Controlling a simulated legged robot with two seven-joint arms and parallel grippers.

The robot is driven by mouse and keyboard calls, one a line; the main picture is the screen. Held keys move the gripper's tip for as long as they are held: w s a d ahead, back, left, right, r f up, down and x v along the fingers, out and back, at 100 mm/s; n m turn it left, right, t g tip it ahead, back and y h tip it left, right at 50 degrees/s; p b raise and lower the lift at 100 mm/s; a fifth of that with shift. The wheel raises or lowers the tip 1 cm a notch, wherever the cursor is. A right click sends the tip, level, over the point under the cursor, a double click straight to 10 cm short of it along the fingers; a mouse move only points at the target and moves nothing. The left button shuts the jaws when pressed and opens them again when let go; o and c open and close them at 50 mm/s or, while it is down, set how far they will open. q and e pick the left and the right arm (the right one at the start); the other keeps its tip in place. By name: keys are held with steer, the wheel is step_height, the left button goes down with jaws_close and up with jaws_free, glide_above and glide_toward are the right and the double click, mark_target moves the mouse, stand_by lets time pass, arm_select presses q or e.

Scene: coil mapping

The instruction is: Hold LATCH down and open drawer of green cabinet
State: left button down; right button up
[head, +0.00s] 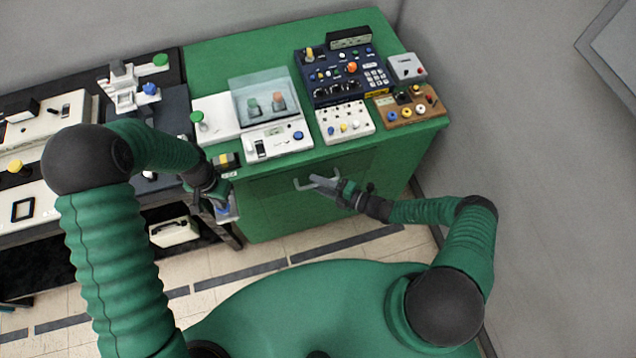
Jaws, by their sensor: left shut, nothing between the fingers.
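The green cabinet (270,215) stands in the middle, with a drawer front (345,165) whose outline shows on its front face. The drawer has a pale handle (299,184). My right gripper (319,183) is at the right part of this handle; whether its fingers are closed on the bar is too small to tell. A small dark box with a yellow part (228,160) sits at the cabinet's front left top edge; it may be the latch, but no label is readable. My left gripper (227,207) is shut and empty, below that box by the cabinet's left front corner.
Control panels crowd the cabinet top, among them a white one with a clear cover (265,98), a dark blue one (345,75) and a brown one (410,105). A black bench (90,215) with devices adjoins at left. The floor before the cabinet is clear.

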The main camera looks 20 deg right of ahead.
steer(key=shift+w+a, duration=0.1)
jaws_close()
steer(key=shift+f, duration=0.15)
stand_by(1.3)
